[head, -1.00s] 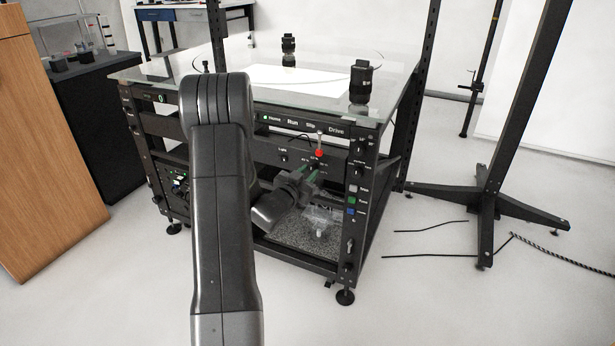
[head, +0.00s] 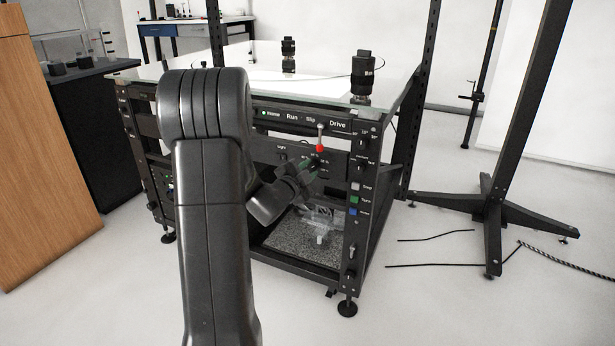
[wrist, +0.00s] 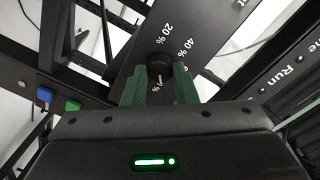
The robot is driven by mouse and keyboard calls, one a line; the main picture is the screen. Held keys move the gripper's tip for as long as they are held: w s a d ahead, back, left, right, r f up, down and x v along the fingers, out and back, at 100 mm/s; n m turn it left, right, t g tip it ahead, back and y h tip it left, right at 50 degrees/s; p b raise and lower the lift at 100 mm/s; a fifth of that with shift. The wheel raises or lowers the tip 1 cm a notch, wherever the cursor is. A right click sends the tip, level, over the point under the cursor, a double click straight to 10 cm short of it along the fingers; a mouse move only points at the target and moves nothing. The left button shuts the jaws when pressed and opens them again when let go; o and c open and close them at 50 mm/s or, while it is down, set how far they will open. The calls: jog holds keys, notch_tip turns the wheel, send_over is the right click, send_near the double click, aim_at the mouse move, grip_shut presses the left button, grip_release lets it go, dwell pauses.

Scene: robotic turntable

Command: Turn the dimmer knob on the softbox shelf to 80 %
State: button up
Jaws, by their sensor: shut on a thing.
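The dimmer knob (wrist: 158,62) is a small dark round knob on the black shelf panel (wrist: 125,68). In the wrist view it sits between the two green fingertips of my gripper (wrist: 158,72), which is shut on it. White marks reading 20 % and 40 % show above and right of the knob. Other marks are partly covered by the fingers, and I cannot read the knob's setting. In the head view my gripper (head: 310,171) reaches the panel of the softbox shelf (head: 266,150), next to the word Light, and hides most of the knob.
A red-tipped lever (head: 320,143) stands just above my gripper. Grey, green and blue buttons (head: 354,199) run down the right post. A glass top (head: 215,62) with black lenses lies above. A black stand (head: 490,205) is at the right.

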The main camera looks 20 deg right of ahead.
jog(key=shift+m, duration=0.7)
jog(key=o, duration=1)
jog(key=p+v, duration=0.2)
jog(key=v, duration=1.1)
jog(key=shift+s+a+p, duration=0.25)
jog(key=shift+s+p, duration=0.1)
jog(key=shift+p, duration=0.05)
jog(key=shift+r, duration=0.1)
